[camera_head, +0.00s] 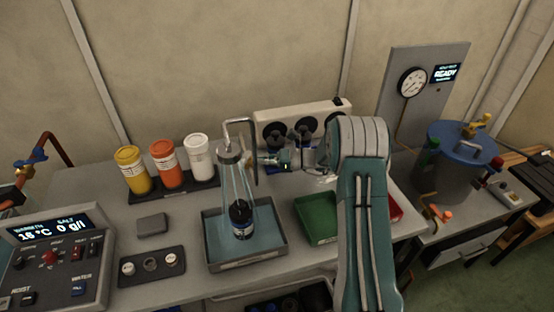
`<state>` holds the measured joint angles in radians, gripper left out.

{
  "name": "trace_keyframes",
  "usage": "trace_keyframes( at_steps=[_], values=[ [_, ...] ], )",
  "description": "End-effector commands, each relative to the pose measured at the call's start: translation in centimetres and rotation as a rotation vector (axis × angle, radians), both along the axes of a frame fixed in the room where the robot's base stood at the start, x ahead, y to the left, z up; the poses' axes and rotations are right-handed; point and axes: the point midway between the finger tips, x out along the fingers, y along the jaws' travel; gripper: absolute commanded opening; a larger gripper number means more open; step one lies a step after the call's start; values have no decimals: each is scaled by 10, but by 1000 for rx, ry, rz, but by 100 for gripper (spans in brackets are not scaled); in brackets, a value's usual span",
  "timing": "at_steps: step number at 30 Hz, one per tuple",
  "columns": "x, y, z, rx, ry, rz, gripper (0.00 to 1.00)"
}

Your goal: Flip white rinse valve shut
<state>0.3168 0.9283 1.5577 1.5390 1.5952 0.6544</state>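My gripper (258,160) reaches leftward from my arm, just right of the bent metal spout (240,122) and in front of the white box (290,115) with black round knobs. Its fingers are small and dark here, so I cannot tell if they are open or shut. I cannot clearly make out a white rinse valve; my gripper and arm cover part of the area by the spout and box. A small pale piece (327,179) shows below my wrist, but I cannot tell what it is. Water-like streams run from the spout around a dark bottle (240,221).
The bottle stands in a blue-grey tray (282,252). Yellow (132,170), orange (167,164) and white (199,158) containers stand behind left on a black rack. A control panel (50,258) is at left. A green tray (316,217) lies right, beside my arm.

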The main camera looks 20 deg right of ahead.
Motion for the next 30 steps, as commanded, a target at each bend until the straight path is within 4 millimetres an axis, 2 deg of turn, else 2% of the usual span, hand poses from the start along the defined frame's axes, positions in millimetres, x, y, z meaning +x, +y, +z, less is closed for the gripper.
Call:
trace_keyframes(
  at_steps=[3, 7, 30],
  values=[
    [4, 15, 0, 1, 0, 1, 0],
    [6, 21, 0, 0, 0, 0, 0],
    [6, 26, 0, 0, 0, -65, 0]
  ],
)
